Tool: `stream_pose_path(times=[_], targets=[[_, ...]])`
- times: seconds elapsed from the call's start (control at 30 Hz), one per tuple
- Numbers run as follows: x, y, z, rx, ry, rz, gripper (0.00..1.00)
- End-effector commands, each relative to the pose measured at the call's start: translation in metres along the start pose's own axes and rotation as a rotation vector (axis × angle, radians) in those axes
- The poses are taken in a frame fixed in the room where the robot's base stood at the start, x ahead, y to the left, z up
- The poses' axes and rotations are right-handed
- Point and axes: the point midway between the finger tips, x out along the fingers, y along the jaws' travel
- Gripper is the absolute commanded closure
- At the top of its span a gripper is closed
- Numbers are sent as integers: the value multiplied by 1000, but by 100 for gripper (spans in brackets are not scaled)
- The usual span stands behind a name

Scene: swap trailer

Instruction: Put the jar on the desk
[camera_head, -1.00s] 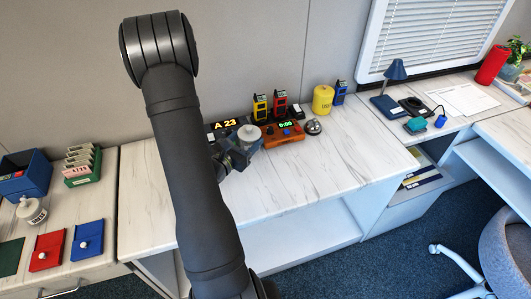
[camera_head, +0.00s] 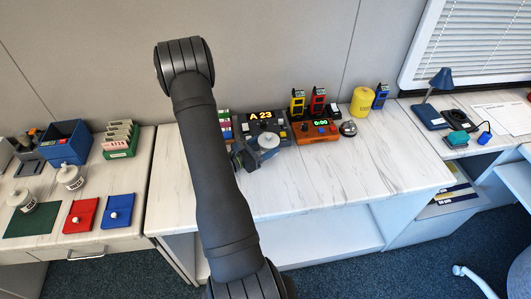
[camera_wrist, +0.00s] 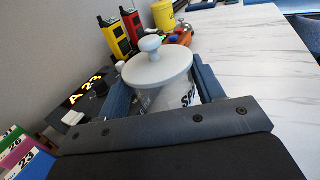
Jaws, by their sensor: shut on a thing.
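My gripper (camera_wrist: 165,90) is shut on a jar (camera_wrist: 155,68) with a pale grey lid and a round knob. Black lettering on the white jar body shows between the jaws in the wrist view. In the head view the jar's lid (camera_head: 268,141) shows beside my gripper (camera_head: 248,155), over the middle white marble-look counter near the "A 23" display (camera_head: 262,115). My arm hides part of the counter. I cannot tell how high the jar is. Two similar jars stand at the left, one (camera_head: 70,177) behind the green mat and one (camera_head: 22,200) on it.
The left desk holds a green mat (camera_head: 40,221), red pouch (camera_head: 81,215), blue pouch (camera_head: 118,211), blue bin (camera_head: 66,143) and green card rack (camera_head: 121,140). Radios, an orange timer box (camera_head: 314,131), bell (camera_head: 348,128) and yellow canister (camera_head: 361,101) line the counter's back. Its front right is clear.

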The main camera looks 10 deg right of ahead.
Motion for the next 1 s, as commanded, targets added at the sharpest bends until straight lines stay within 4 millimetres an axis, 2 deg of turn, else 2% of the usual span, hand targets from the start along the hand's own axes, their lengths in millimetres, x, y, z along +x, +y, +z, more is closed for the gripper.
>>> stream_pose_path(times=[0.3,0.77,0.8,0.9,1.0], targets=[[0,0,-35,-2,0,0,100],[0,0,-42,0,0,0,100],[0,0,-42,0,0,0,33],[0,0,-42,0,0,0,17],[0,0,-42,0,0,0,17]])
